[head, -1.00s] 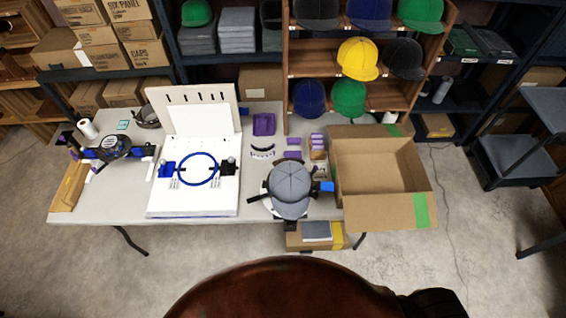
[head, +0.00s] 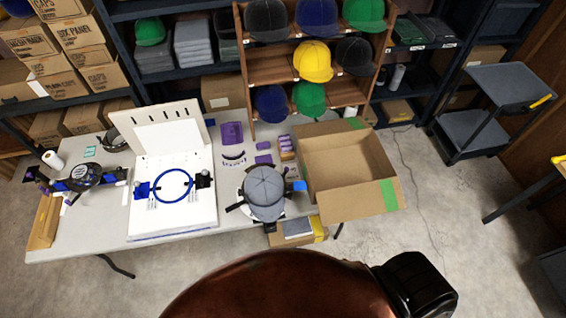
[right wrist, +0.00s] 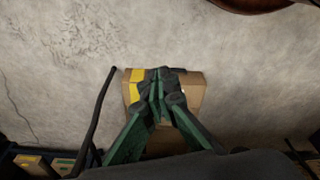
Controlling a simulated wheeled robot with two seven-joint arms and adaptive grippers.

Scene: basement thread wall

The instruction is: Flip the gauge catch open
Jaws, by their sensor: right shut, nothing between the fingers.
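A white board (head: 205,205) with a blue ring (head: 191,185) lies on the table in the head view. Dark fittings with blue parts sit at the ring's left and right sides. A grey cap (head: 265,190) sits on a stand with dark arms and a blue piece at its right. I cannot tell which small part is the gauge catch. My right gripper (right wrist: 158,88) shows only in the right wrist view, shut and empty, above a cardboard box (right wrist: 190,98) and bare floor. My left gripper is out of view.
The table (head: 75,235) also holds an open cardboard box (head: 360,205) at the right, a blue and black device (head: 85,177) at the left and purple pieces (head: 232,133). Shelves with caps stand behind. A grey cart (head: 485,130) stands at the right, with open floor before it.

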